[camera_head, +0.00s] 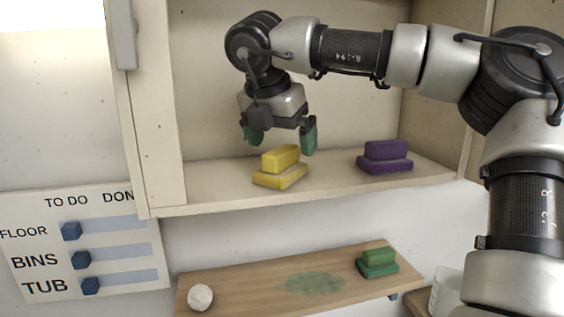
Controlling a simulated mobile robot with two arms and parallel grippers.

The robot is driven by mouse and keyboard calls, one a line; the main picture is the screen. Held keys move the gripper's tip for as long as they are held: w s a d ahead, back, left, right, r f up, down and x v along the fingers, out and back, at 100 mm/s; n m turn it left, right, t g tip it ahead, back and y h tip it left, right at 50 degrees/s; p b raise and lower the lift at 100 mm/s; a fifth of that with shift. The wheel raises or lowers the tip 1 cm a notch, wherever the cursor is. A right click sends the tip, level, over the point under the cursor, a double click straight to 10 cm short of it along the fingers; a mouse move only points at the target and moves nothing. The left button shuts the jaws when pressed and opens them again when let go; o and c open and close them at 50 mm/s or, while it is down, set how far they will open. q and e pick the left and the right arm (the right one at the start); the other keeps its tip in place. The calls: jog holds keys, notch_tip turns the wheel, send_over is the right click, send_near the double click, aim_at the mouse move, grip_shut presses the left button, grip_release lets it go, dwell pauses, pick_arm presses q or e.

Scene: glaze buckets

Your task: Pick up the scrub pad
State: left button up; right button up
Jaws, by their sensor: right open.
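Several block-shaped pads, each a smaller block on a wider base, are in view; I cannot tell which one is meant as the scrub pad. A yellow one (280,168) and a purple one (385,158) sit on the cabinet shelf. A green one (378,262) sits on the lower wooden shelf. My right gripper (280,136) points down with its green-tipped fingers apart and empty. In the picture it is just above the yellow pad, with the right fingertip beside the pad's upper right end; contact is not visible. My left gripper is out of view.
The cabinet (158,150) has side walls and a front shelf edge (330,192). The lower wooden shelf (240,281) holds a white round lump (200,298) and a green stain (314,283). A TO DO board (30,225) with blue sliders hangs at left. A pale container (446,292) stands lower right.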

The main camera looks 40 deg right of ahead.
aim_at(280, 150)
jog(key=p+x, duration=0.1)
jog(key=x, duration=0.1)
jog(key=w+p+x, duration=0.1)
jog(key=p+x, duration=0.1)
jog(key=shift+f, duration=0.15)
jog(key=shift+d+f, duration=0.25)
jog(key=shift+f, duration=0.25)
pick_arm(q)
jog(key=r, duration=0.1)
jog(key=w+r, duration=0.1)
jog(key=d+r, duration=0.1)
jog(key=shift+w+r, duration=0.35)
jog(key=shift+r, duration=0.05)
pick_arm(e)
jog(key=shift+c, duration=1.1)
jog(key=c, duration=0.9)
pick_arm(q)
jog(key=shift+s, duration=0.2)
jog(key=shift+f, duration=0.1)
pick_arm(e)
jog(key=shift+r, duration=0.1)
